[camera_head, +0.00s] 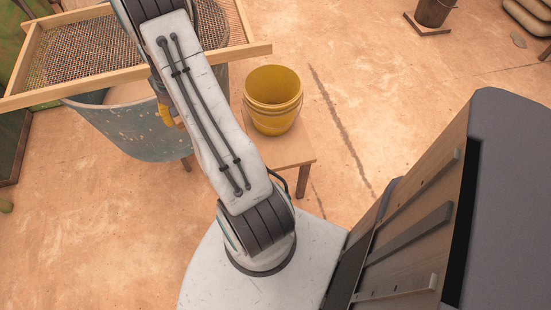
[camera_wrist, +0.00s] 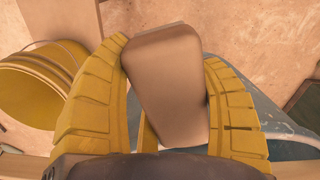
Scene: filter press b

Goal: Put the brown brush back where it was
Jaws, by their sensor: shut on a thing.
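The brown brush (camera_wrist: 166,85) is a smooth brown block with rounded edges in the wrist view. My gripper (camera_wrist: 166,52) has its two yellow ribbed fingers shut on it, one on each side. The brush is slightly tilted, and its bristles cannot be made out. In the head view my arm hides the brush and most of my gripper; only a bit of yellow (camera_head: 165,114) shows beside the arm, over the blue-grey tub (camera_head: 135,131).
A wood-framed sieve (camera_head: 150,73) lies across the tub. A brown bucket (camera_head: 433,12) is at the far right on a board. Open floor (camera_head: 370,110) lies between.

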